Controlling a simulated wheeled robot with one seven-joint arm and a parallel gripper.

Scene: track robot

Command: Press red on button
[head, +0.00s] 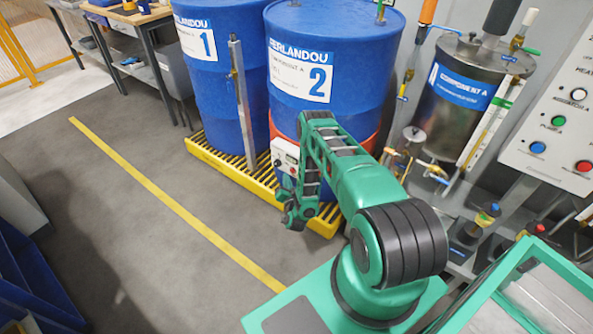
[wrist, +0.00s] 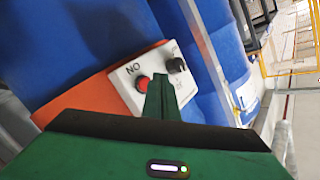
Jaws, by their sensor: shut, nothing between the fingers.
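A white control box (wrist: 125,83) is mounted on the orange band (wrist: 88,93) around a blue drum. In the wrist view it carries a red button (wrist: 142,82) beside lettering that reads "NO" in this turned view, and a black knob (wrist: 176,65). In the head view the box (head: 286,153) shows on the front of drum 2, partly behind my arm. My gripper (wrist: 162,92) is shut and empty. Its green fingertips overlap the box in the wrist view, just right of the red button; contact cannot be told.
Blue drums 1 (head: 205,85) and 2 (head: 345,95) stand on a yellow grated pallet (head: 230,170). A metal post (head: 241,100) rises at its front. A metal tank (head: 460,100) and a button panel (head: 560,125) are at right. Floor at left is open.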

